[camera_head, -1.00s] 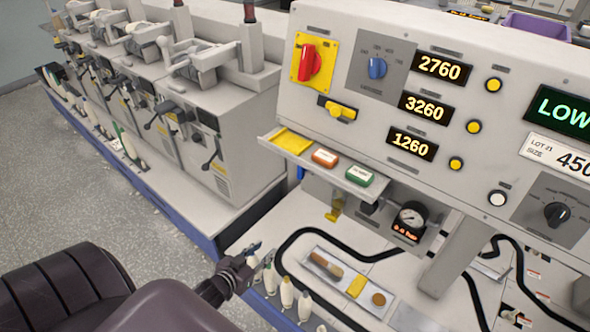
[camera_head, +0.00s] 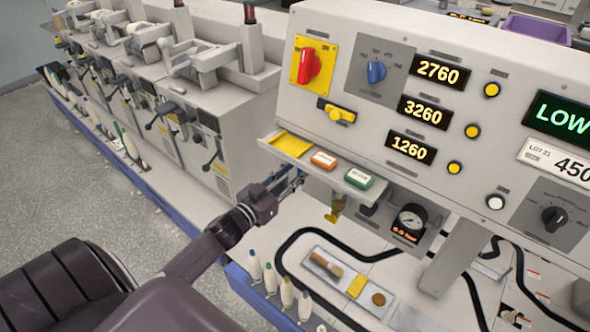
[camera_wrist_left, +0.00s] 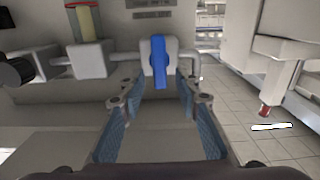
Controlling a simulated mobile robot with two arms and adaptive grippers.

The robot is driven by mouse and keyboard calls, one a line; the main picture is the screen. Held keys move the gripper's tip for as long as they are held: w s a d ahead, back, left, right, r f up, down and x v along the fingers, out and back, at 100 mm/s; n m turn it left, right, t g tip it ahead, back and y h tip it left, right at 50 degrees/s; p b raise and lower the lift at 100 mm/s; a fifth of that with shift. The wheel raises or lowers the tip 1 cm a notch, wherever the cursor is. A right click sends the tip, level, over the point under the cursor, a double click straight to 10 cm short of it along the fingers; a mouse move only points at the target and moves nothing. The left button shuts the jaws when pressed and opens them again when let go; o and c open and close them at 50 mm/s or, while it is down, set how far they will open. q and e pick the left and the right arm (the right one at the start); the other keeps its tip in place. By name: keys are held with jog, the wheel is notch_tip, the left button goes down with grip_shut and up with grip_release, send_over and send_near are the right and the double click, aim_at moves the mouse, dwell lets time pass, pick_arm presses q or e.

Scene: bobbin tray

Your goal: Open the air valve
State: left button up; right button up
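The air valve shows in the left wrist view as a blue lever handle (camera_wrist_left: 160,64) hanging down on a pale valve body, with a pipe running left from it. My left gripper (camera_wrist_left: 157,92) is open, its two blue-padded fingers spread on either side of the lever, which appears ahead of and between the tips. I cannot see contact. In the head view the left gripper (camera_head: 292,184) points at the left end below the control panel, where it hides the valve. A round pressure gauge (camera_head: 412,217) has a small lit red readout beneath it. My right gripper is out of view.
A tray ledge (camera_head: 270,141) with orange and green blocks overhangs close above the gripper. A yellow-bottomed part (camera_head: 335,211) hangs right of it. The winding machines (camera_head: 215,120) stand left.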

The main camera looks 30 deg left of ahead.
pick_arm(q)
jog(key=shift+w, duration=0.35)
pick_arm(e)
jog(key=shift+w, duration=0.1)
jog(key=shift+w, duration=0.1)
pick_arm(q)
grip_shut()
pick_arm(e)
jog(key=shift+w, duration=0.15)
pick_arm(q)
jog(key=shift+d+m, duration=0.1)
jog(key=shift+m, duration=0.3)
jog(key=m+b, duration=0.1)
jog(key=m, duration=0.4)
jog(key=d+f+m+b, duration=0.1)
jog(key=m, duration=0.5)
jog(key=f+m+b, duration=0.1)
jog(key=m+b, duration=0.1)
jog(key=m, duration=0.4)
jog(key=shift+s+d, duration=0.1)
jog(key=shift+d, duration=0.25)
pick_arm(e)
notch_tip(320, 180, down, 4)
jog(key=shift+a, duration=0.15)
pick_arm(q)
jog(key=shift+m, duration=0.3)
